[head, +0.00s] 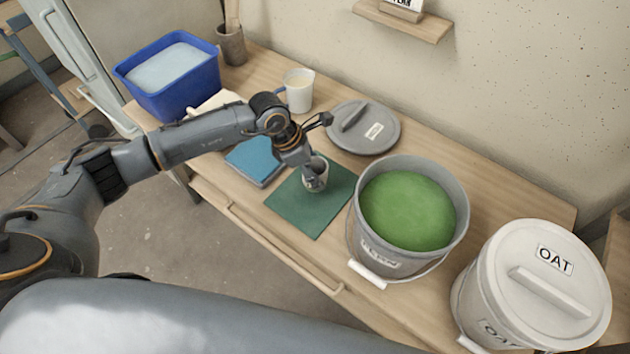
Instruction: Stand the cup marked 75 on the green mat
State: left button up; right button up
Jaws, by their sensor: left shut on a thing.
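My left gripper (308,172) is shut on a small grey cup (318,181). The cup is roughly upright over the green mat (312,212), at its upper middle. I cannot tell whether its base touches the mat. The gripper hides part of the cup, and no number can be read on it. My right gripper is not in view.
A bucket of green glaze (408,210) stands just right of the mat, with a grey lid (362,128) behind. A lidded OAT bucket (540,280), a white jug (299,90) and a blue tub (170,80) stand farther off.

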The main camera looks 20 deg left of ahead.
pick_arm(q)
notch_tip(320, 180, down, 3)
jog(key=shift+f+b, duration=0.1)
jog(key=shift+b, duration=0.5)
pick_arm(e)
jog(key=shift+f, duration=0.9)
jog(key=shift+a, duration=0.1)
pick_arm(q)
jog(key=o, duration=1.3)
jog(key=shift+f, duration=0.15)
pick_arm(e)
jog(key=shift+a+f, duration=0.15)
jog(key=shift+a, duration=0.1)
